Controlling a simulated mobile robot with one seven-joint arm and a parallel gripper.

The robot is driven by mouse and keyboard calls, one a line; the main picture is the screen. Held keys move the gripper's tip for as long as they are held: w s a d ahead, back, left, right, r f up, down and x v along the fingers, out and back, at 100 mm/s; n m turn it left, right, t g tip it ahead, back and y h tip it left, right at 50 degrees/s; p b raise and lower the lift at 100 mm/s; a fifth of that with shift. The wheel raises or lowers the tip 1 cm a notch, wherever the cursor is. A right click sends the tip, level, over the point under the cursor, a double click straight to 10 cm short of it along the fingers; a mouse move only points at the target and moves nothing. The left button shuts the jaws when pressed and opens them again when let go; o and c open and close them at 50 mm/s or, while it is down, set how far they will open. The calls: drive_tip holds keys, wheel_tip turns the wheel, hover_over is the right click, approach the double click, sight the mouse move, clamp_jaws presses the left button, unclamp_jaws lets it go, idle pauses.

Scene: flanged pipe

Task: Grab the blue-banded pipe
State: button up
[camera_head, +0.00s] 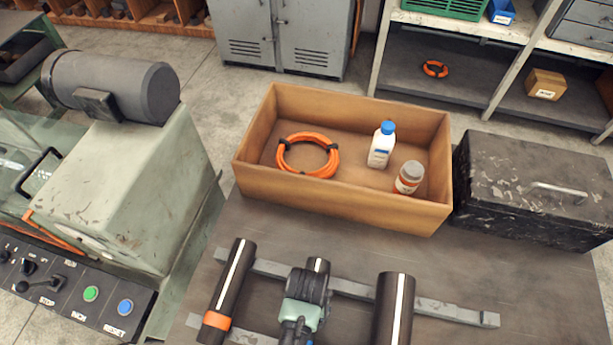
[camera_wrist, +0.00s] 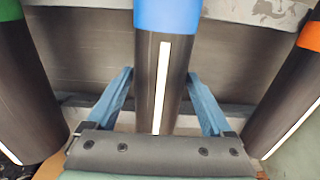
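The blue-banded pipe (camera_wrist: 152,80) is the middle of three dark pipes. In the wrist view its blue band (camera_wrist: 167,15) is at the top and a white stripe runs along it. My gripper (camera_wrist: 160,77) has its blue fingers on either side of this pipe, spread and with no clear contact; the tips lie close to its edges. In the head view my gripper (camera_head: 302,312) is over the middle pipe and hides most of it; only its far end (camera_head: 318,265) shows. The pipe lies across the grey rails.
An orange-banded pipe (camera_head: 230,290) lies left and another dark pipe (camera_head: 394,308) lies right; its green band (camera_wrist: 10,10) shows in the wrist view. A wooden crate (camera_head: 335,200) with orange cable and bottles stands behind, a black toolbox (camera_head: 525,200) at right, a machine (camera_head: 130,180) at left.

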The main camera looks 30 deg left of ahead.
clamp_jaws()
drive_tip(key=shift+w+r, duration=0.1)
drive_tip(key=shift+r, duration=0.1)
idle(0.3)
